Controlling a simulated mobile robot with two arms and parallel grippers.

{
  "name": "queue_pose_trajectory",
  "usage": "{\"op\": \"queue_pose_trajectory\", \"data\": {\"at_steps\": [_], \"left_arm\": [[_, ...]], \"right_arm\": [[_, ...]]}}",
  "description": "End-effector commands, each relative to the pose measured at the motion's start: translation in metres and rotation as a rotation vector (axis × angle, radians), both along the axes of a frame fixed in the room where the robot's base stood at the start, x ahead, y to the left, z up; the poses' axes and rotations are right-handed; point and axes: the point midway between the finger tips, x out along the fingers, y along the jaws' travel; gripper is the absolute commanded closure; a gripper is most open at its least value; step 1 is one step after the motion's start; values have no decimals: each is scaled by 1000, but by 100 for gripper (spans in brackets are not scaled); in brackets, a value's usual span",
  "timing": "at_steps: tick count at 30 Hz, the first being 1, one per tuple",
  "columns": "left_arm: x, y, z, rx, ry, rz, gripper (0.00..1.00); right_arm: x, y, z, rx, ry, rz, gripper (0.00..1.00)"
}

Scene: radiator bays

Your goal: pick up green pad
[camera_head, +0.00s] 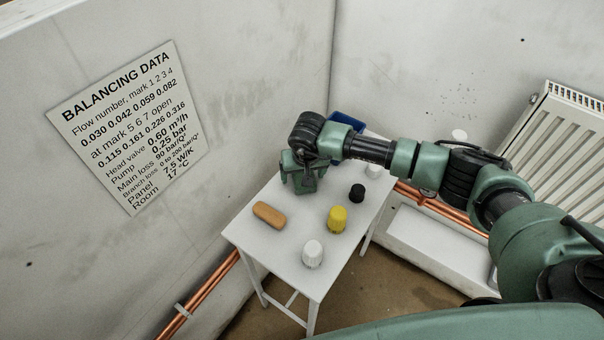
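My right arm reaches in from the right, and its gripper (304,186) points down over the back left part of the small white table (285,238). Its fingertips are low at the table top, but I cannot make out whether they are open or shut. I cannot pick out a green pad; the gripper is itself green and covers that part of the table. My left gripper is not in view.
On the table are an orange-brown rounded block (269,215), a white knob (313,254), a yellow knob (337,219), a black knob (357,193), another white knob (374,171) and a blue tray (346,122). A radiator (560,140) and copper pipes (205,292) line the walls.

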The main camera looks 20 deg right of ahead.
Motion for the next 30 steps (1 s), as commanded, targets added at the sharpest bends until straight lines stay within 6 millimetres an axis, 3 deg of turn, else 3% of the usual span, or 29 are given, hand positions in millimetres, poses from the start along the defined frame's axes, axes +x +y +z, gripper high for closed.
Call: {"op": "queue_pose_trajectory", "data": {"at_steps": [3, 9, 16, 25, 30], "left_arm": [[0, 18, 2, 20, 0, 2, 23], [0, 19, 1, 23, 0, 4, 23], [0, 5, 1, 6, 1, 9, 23], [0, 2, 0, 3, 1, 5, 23], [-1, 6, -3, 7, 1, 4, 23]], "right_arm": [[1, -1, -6, -1, 0, -1, 18], [2, -1, -6, -1, 0, -1, 21], [1, -1, -6, -1, 0, -1, 83], [2, -1, -4, 0, -1, -1, 84], [3, -1, 9, 0, -3, -1, 84]]}}
